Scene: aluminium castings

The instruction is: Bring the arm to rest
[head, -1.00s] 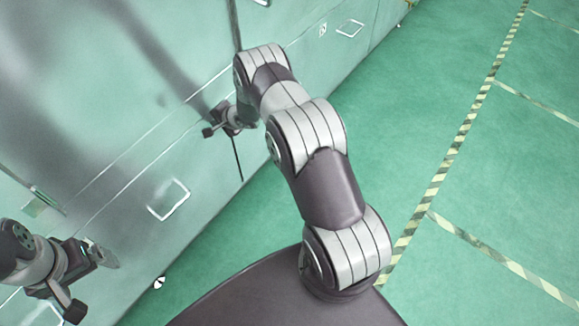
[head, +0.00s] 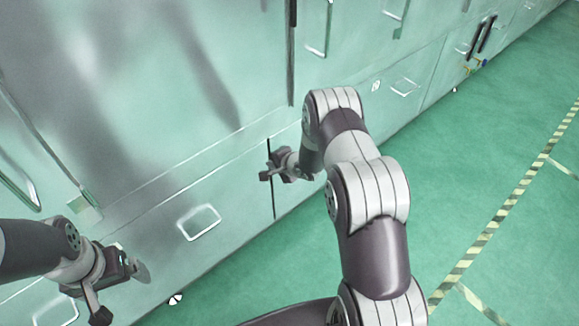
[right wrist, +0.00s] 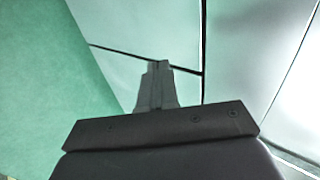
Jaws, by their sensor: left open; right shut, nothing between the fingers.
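My right arm reaches forward through the middle of the head view, and its gripper (head: 268,172) is small and close to the pale green cabinet front. In the right wrist view the right gripper (right wrist: 157,85) has its fingers together, with nothing between them. My left gripper (head: 118,290) is at the lower left of the head view, open and empty, in front of the cabinet. Whether either gripper touches the cabinet cannot be told.
The glossy cabinet (head: 110,150) fills the left and top, with a pale drawer handle (head: 199,222) between my grippers. A dark bar handle (head: 482,38) is farther along. Green floor (head: 490,150) with striped tape (head: 500,215) lies clear at the right.

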